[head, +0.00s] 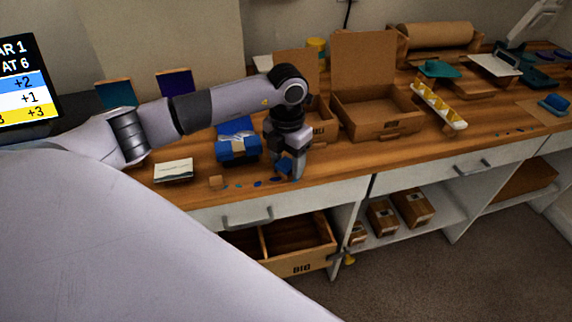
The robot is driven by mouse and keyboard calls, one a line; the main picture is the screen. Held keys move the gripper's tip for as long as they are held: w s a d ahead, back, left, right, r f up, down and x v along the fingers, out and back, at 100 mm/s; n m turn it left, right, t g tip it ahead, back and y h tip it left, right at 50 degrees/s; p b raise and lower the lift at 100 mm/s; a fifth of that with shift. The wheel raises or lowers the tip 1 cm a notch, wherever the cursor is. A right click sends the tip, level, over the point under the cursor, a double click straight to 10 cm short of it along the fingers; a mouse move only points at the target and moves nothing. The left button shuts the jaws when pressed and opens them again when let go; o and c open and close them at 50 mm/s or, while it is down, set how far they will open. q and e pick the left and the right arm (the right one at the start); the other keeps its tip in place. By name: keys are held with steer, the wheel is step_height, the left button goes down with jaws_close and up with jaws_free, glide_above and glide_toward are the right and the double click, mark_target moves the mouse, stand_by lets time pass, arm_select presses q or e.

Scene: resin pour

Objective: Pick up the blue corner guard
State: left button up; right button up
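A small blue piece (284,167), which looks like the blue corner guard, is at the worktop's front edge, partly hidden by the fingers of my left gripper (288,171). The gripper points down over it, with its fingertips close to the wood. I cannot tell whether the fingers are pressed on the piece or only around it. My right gripper is not in view.
An open cardboard box (376,113) stands to the right.

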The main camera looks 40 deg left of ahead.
arm_select(q)
steer(key=c, duration=0.7)
